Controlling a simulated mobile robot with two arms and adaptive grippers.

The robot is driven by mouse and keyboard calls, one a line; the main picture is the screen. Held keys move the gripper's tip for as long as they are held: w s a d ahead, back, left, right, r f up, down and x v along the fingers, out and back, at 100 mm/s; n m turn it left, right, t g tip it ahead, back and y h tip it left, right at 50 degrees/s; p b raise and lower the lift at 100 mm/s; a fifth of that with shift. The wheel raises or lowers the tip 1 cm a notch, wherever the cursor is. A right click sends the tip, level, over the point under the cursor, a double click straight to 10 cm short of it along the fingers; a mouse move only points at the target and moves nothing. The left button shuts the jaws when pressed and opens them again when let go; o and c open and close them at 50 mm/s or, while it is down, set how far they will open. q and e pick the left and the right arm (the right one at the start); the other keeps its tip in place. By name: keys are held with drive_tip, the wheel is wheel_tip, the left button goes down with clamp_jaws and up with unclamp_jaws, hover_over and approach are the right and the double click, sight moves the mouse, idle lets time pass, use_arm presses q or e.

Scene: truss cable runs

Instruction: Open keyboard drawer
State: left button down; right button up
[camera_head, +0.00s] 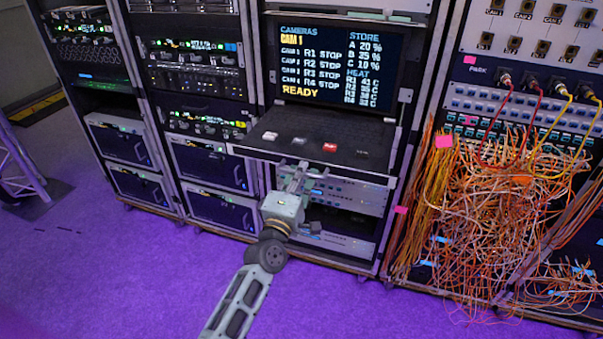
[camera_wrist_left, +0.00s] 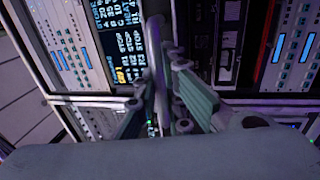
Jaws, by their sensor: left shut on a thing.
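The keyboard drawer (camera_head: 265,138) is a dark flat tray with a pale front edge, under the screen of the middle rack. It stands out from the rack front, with a red key and a few grey or white keys on top. My left gripper (camera_head: 294,178) is at the middle of its front edge, shut on what seems to be the drawer's handle. In the left wrist view my gripper fingers (camera_wrist_left: 163,112) close around a thin bar (camera_wrist_left: 158,75); the exact contact is dim and partly hidden. My right gripper is not in view.
The screen (camera_head: 335,62) with camera text stands above the drawer. Racks of lit units (camera_head: 200,70) are to the left. A dense tangle of orange and white cables (camera_head: 500,215) hangs at the right. The purple floor (camera_head: 120,270) in front is mostly clear.

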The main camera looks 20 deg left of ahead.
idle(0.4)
use_arm(q)
drive_tip(key=s+p, duration=0.1)
drive_tip(key=s, duration=0.4)
drive_tip(key=shift+s+p, duration=0.1)
drive_tip(key=shift+p, duration=0.2)
drive_tip(key=c, duration=1.8)
unclamp_jaws()
drive_tip(key=shift+c, duration=0.2)
drive_tip(key=s+f, duration=0.2)
drive_tip(key=s, duration=0.9)
drive_tip(key=shift+s+a+f, duration=0.2)
drive_tip(key=shift+s+a, duration=0.05)
drive_tip(key=shift+s, duration=0.15)
